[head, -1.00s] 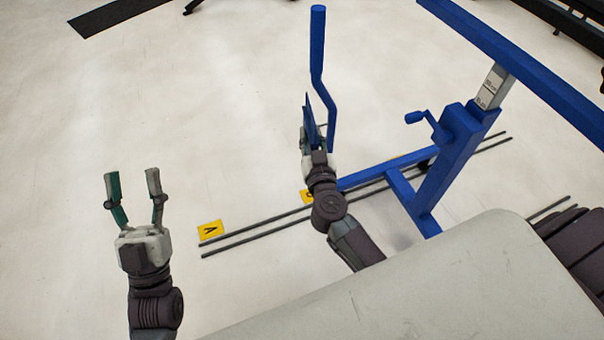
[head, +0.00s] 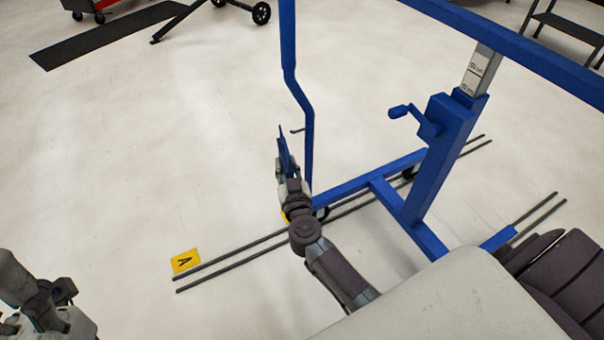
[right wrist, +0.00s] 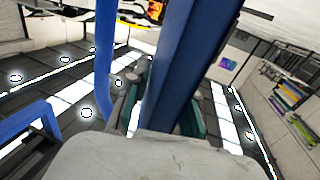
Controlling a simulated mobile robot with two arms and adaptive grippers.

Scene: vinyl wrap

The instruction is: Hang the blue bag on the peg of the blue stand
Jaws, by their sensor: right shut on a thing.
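The blue stand (head: 448,140) is a thick post on a floor frame with a crank. A bent blue upright (head: 303,100) rises left of it. A short dark rod (head: 297,130) shows beside this upright; I cannot tell for sure whether it is the peg. My right gripper (head: 284,168) is shut on the blue bag (head: 283,148), which looks narrow and nearly edge-on, just left of the upright. In the right wrist view the bag (right wrist: 190,60) rises between the teal fingers, with the upright (right wrist: 103,50) to its left. My left gripper (head: 45,312) is at the lower left corner, its fingers unclear.
A yellow marker (head: 185,261) and thin grey rails (head: 235,255) lie on the floor. A blue crossbar (head: 510,50) spans the upper right. The floor left of the upright is clear back to a dark mat (head: 105,35).

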